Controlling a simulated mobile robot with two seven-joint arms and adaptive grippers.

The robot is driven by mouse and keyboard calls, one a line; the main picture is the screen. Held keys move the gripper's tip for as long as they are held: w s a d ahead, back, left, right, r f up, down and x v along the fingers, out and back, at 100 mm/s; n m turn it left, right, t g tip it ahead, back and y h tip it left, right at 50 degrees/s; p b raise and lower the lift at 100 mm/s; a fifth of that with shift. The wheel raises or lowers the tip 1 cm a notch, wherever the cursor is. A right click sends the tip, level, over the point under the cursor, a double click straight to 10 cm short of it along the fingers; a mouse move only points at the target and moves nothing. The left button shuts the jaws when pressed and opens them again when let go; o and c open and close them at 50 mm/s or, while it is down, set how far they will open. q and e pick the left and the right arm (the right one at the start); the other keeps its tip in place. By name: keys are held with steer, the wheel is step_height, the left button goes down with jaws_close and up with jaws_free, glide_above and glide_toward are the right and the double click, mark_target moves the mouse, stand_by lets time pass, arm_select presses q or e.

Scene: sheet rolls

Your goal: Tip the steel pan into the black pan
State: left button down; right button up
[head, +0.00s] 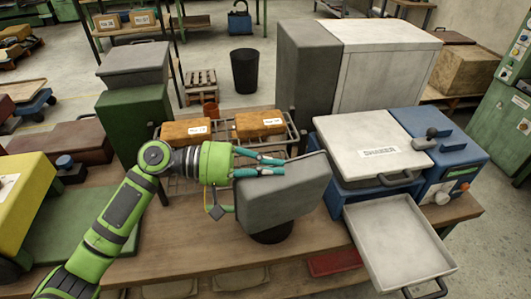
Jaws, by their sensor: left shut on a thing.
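My left gripper (283,165) reaches in from the left with its teal fingers shut at the upper edge of a grey steel pan (290,196). The pan is steeply tilted above the bench, and its underside and side wall face me. A dark round thing, seemingly the black pan (272,236), shows directly below it on the bench. Most of that black pan is hidden behind the steel pan. I cannot see into either pan or whether anything falls between them. My right gripper is not in view.
A blue machine (448,172) with a white lid (372,147) stands right of the pans, and a pale tray (398,243) juts out in front of it. A wire rack with orange boxes (260,124) is behind.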

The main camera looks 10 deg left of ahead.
mark_target(279, 188)
arm_select(q)
steer(key=shift+m+y, duration=0.4)
steer(key=shift+m, duration=0.5)
steer(key=s, duration=0.1)
steer(key=s+d, duration=0.2)
steer(key=shift+s+f, duration=0.15)
steer(key=shift+s, duration=0.2)
steer(key=s+d+f+m+t+y+b, duration=0.3)
steer(key=s+d+f+m, duration=0.3)
steer(key=s+f+m, duration=0.3)
step_height(279, 188, down, 3)
steer(key=shift+s+f+m+t+y+b, duration=0.1)
steer(key=shift+s+m+t+y+b, duration=0.25)
steer(key=shift+s+t+y, duration=0.4)
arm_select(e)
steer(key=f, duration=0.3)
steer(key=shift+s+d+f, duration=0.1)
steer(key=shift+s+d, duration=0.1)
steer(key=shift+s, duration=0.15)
arm_select(q)
steer(key=shift+w+a+h, duration=0.15)
steer(key=shift+h, duration=0.1)
